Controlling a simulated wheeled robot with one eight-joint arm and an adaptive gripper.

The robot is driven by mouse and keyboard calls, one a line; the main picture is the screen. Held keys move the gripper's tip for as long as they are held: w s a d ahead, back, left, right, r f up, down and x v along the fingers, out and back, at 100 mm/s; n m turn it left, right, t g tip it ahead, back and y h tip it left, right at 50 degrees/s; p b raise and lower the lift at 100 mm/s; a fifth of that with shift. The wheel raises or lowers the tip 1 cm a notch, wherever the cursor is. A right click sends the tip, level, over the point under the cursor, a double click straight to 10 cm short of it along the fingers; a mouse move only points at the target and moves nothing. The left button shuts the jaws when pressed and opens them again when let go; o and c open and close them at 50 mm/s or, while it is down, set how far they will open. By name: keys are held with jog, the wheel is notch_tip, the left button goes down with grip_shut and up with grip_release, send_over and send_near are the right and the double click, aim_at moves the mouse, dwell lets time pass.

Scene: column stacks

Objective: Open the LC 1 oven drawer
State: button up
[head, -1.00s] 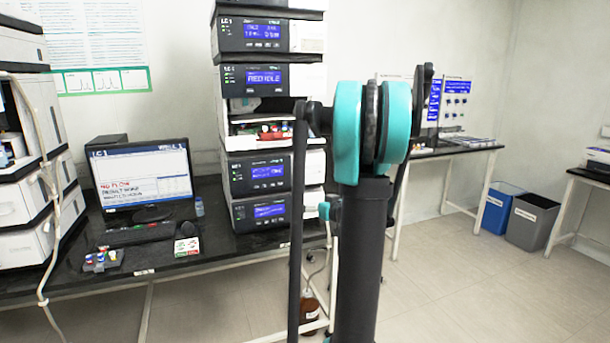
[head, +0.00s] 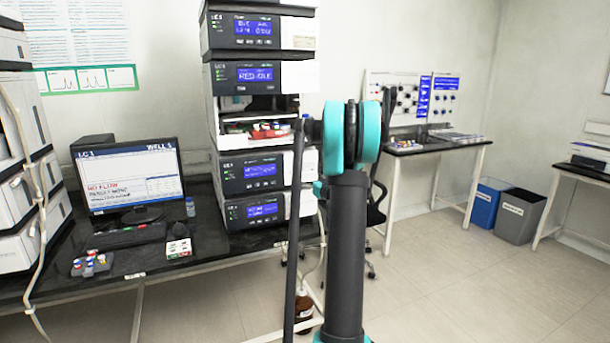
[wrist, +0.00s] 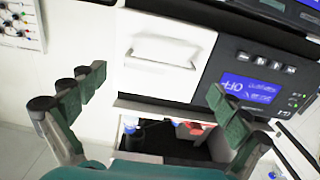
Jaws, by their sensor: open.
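In the wrist view a white drawer front (wrist: 163,55) with a raised bar handle (wrist: 160,58) faces my gripper (wrist: 160,105). The gripper is open and empty, its two dark green fingers spread wide on either side, apart from the handle. Beside the drawer front is a dark control panel with a blue display (wrist: 250,88); its wording is hard to read. The head view shows the LC 1 instrument stack (head: 250,172) on the black bench; my arm covers part of its right side, and my gripper is hidden there.
An open bay with coloured vials (head: 262,130) lies within the stack; it also borders the drawer front in the wrist view (wrist: 190,130). A monitor (head: 130,178) and keyboard stand to the left. Blue and grey bins (head: 484,205) stand right, with open floor before them.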

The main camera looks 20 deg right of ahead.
aim_at(305, 173)
jog(key=w, duration=0.5)
jog(key=shift+w+a, duration=0.1)
jog(key=shift+w, duration=0.3)
jog(key=c, duration=1.4)
jog(key=shift+o, duration=0.2)
jog(key=s+d, duration=0.1)
jog(key=s, duration=3.1)
jog(key=shift+d, duration=0.15)
jog(key=shift+s, duration=0.1)
jog(key=o, duration=1.4)
jog(key=shift+c, duration=0.2)
